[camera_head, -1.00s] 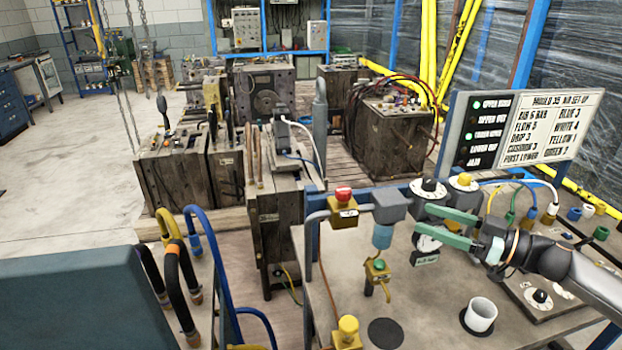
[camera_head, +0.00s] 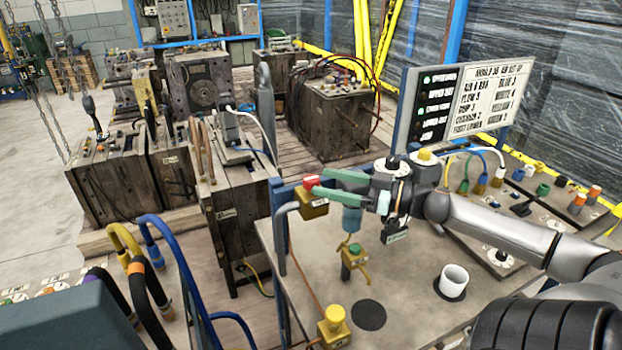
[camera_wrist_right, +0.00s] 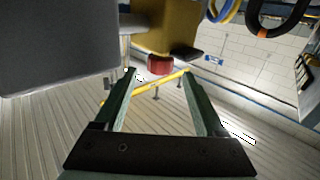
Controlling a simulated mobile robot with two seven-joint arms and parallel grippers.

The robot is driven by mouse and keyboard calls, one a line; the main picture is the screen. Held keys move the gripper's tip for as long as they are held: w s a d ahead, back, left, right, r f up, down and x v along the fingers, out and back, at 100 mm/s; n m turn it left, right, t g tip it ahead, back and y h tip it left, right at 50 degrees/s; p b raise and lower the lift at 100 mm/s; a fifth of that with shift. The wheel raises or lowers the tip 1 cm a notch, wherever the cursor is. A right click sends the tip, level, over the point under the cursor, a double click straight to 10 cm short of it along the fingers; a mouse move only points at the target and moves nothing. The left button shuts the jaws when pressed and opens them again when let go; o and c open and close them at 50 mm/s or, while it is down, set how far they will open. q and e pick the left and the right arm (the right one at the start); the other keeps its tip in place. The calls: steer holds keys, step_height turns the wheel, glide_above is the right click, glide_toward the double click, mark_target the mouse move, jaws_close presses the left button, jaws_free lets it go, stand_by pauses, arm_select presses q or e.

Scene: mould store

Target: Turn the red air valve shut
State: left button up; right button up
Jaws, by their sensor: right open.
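The red air valve (camera_head: 311,182) sits on a yellow block (camera_head: 314,205) at the left end of the pipework on the bench. My right gripper (camera_head: 321,191) has its green fingers reaching left to the valve. In the right wrist view the red valve (camera_wrist_right: 160,65) shows between and just beyond the open fingertips (camera_wrist_right: 159,74), below the yellow block (camera_wrist_right: 165,28). The fingers are apart, with nothing held. I cannot tell whether they touch the valve. My left gripper is not in view.
A yellow knob (camera_head: 335,318) and a white cup (camera_head: 454,280) stand on the bench (camera_head: 410,270). A sign board (camera_head: 460,108) stands behind. Blue hoses (camera_head: 178,262) rise at the left.

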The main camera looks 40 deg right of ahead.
mark_target(311, 178)
steer(key=shift+x, duration=2.2)
jaws_close()
